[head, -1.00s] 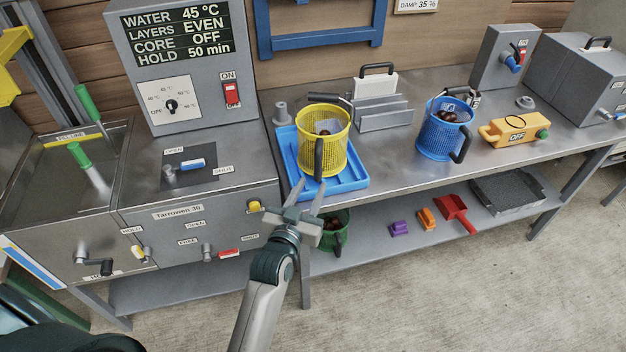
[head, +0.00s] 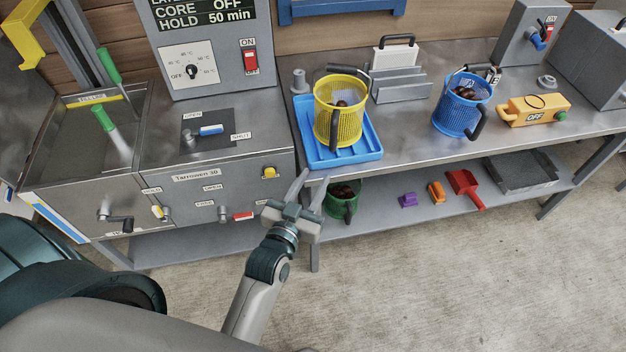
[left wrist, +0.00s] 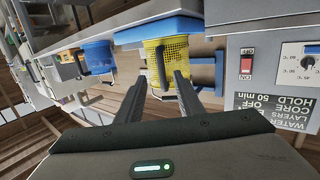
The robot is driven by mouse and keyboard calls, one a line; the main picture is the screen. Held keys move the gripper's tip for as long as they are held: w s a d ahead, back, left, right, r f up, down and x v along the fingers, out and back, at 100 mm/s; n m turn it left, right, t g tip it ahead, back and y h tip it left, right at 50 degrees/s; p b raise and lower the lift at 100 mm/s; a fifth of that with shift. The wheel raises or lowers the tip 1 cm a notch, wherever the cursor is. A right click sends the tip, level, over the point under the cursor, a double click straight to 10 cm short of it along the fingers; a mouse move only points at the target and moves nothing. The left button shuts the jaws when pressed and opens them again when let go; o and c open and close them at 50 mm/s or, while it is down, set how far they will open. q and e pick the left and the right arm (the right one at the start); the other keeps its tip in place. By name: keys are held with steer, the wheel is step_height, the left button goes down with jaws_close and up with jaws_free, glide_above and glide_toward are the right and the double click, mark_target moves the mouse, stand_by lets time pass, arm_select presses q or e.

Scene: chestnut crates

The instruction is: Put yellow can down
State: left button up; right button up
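The yellow can (head: 341,112) is a mesh basket with dark handles and brown chestnuts inside. It stands upright on the blue tray (head: 345,158) on the steel bench. My left gripper (head: 305,190) is open and empty, in front of the tray and below the can, apart from it. In the left wrist view the yellow can (left wrist: 168,62) shows beyond the two spread fingers (left wrist: 165,82), with nothing between them. My right gripper is not in view.
A blue mesh can (head: 462,108) with chestnuts stands to the right on the bench (head: 400,135). A green can (head: 342,203), purple and orange blocks and a red scoop (head: 465,188) are on the lower shelf. A grey control machine (head: 205,140) stands left.

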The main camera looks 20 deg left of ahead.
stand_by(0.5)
arm_select(q)
steer(key=s+d+f+m+g+h, duration=0.1)
steer(key=s+f+g, duration=0.25)
steer(key=f, duration=0.85)
steer(key=s+d+f+g, duration=0.15)
steer(key=s+f, duration=0.25)
steer(key=f, duration=0.8)
steer(key=s+d+f+m+g+h, duration=0.1)
steer(key=s+f+g, duration=0.25)
steer(key=f, duration=0.85)
steer(key=s+a+f+g, duration=0.3)
steer(key=s+f, duration=1)
steer(key=s, duration=0.3)
steer(key=s+a+f+g+y, duration=0.1)
steer(key=s+a+f+g, duration=0.1)
steer(key=s, duration=0.7)
steer(key=s+a+f+g, duration=0.2)
steer(key=s+a+f, duration=0.2)
steer(key=s, duration=0.6)
steer(key=shift+a+f+m+y, duration=0.3)
steer(key=shift+f+y, duration=0.1)
steer(key=shift+f, duration=0.45)
steer(key=shift+s+d, duration=0.1)
steer(key=shift+f+b, duration=0.95)
